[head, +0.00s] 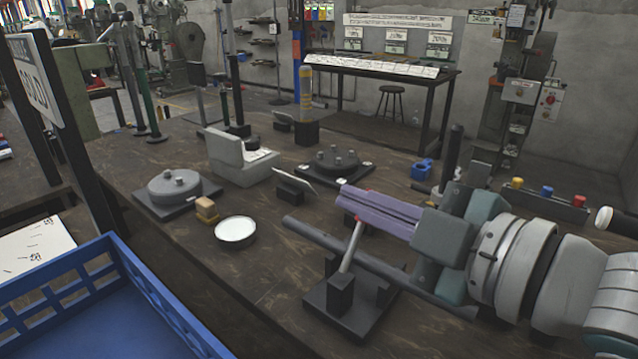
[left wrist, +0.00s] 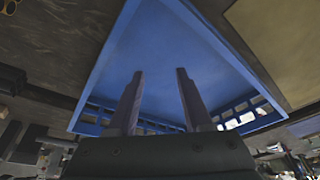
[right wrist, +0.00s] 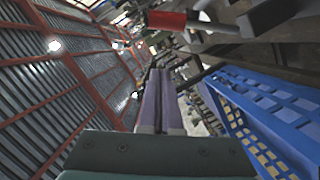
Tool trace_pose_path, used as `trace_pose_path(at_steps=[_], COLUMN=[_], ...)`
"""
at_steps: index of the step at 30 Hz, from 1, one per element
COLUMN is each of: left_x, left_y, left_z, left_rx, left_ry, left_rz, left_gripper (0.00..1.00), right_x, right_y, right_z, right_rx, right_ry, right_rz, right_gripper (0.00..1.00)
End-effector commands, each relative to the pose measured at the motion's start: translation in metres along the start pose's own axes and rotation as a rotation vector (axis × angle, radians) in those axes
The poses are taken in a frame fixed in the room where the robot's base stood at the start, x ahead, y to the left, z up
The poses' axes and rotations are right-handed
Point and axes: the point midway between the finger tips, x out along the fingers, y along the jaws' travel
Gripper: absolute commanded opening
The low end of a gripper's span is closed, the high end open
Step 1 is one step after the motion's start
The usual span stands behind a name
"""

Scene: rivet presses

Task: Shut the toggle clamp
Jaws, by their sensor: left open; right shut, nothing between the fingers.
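The toggle clamp (head: 342,295) stands on a dark base near the table's front edge, with a pale lever rod rising steeply from it. The lever's red grip (right wrist: 172,20) shows in the right wrist view, beyond my fingertips; in the head view my fingers mostly hide it. My right gripper (head: 352,203) is shut and empty, its purple fingers in front of the grip; I cannot tell whether they touch. A long dark bar crosses the clamp. My left gripper (left wrist: 155,75) is open and empty, with the blue crate in its view; it is outside the head view.
The blue crate (head: 185,318) fills the front left. On the table (head: 270,275) stand a round fixture (head: 174,188), a grey angle block (head: 235,160), a white dish (head: 235,231) and a studded plate (head: 336,163). A dark post (head: 452,152) rises behind my right gripper.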

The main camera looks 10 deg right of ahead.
Motion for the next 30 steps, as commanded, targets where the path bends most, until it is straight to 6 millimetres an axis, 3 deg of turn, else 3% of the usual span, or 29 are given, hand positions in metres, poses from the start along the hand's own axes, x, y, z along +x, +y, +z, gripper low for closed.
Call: trace_pose_path(at_steps=[3,8,30], left_x=[0.006,0.009,0.004], left_y=[0.0,0.0,-0.003], left_z=[0.002,0.003,0.002], left_rx=[-0.001,0.0,0.01], left_ry=[0.0,0.0,-0.003], left_rz=[0.0,0.0,-0.009], left_gripper=[0.5,0.5,0.5], right_x=[0.003,0.006,0.003], right_y=[-0.002,-0.001,-0.001], right_z=[0.023,0.036,0.041], right_rx=[-0.003,-0.002,0.049], right_ry=[-0.005,-0.003,-0.001], right_rz=[-0.002,-0.002,-0.014], right_gripper=[0.0,0.0,0.0])
